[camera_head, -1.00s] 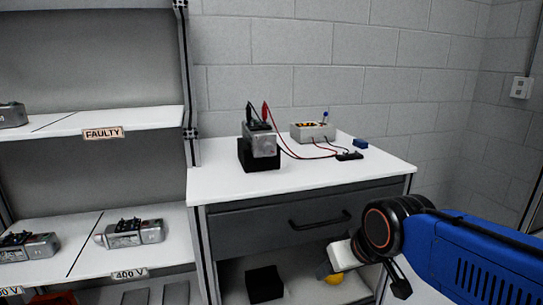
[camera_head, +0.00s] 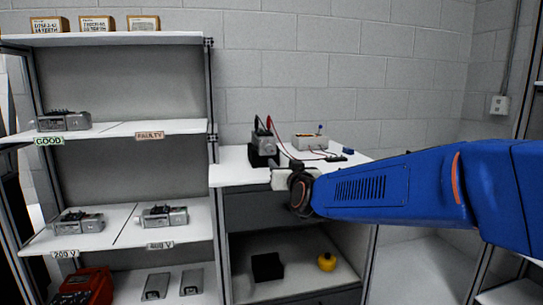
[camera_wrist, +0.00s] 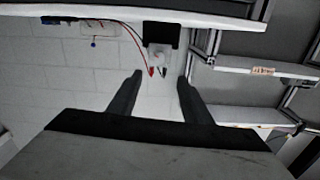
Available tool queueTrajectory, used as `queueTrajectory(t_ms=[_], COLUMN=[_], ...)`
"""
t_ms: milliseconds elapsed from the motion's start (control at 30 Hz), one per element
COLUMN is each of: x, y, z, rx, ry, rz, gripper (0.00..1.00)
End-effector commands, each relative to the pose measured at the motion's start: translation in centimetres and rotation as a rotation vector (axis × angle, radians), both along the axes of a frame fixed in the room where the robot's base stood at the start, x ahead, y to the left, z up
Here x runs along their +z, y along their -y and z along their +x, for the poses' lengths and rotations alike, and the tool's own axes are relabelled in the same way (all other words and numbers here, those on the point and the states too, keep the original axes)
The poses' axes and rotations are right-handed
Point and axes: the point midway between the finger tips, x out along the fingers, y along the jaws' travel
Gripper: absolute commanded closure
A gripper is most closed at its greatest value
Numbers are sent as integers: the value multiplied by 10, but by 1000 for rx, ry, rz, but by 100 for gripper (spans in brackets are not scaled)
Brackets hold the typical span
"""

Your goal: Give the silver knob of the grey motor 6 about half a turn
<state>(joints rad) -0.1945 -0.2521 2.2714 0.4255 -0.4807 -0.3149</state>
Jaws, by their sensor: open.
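A grey motor (camera_head: 264,145) sits on a black block (camera_head: 258,161) on the white bench, with black and red leads clipped to its top. The motor also shows in the wrist view (camera_wrist: 160,54), upside down, with the red clip beside it. Its silver knob and any number on it are too small to make out. My gripper (camera_wrist: 160,76) is open and empty, its dark fingers pointing towards the motor with a gap between. In the head view, the fingers are hidden; the white wrist part shows at the bench's front edge.
A grey meter box (camera_head: 309,142) and a small blue object (camera_head: 348,151) stand at the bench's back right. Other motors lie on the left shelves, including one (camera_head: 63,121) by the GOOD label. A yellow object (camera_head: 326,262) and a black block (camera_head: 267,267) lie under the bench drawer.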

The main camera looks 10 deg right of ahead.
Motion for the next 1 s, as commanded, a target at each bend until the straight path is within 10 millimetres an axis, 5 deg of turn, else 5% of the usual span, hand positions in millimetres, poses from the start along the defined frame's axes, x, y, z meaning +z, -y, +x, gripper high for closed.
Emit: queueTrajectory(t_ms=[267, 1000], x=[0, 1], y=[0, 0], z=[23, 136], rx=[-4, -2], ry=[5, 5], rz=[-2, -1], gripper=[55, 55])
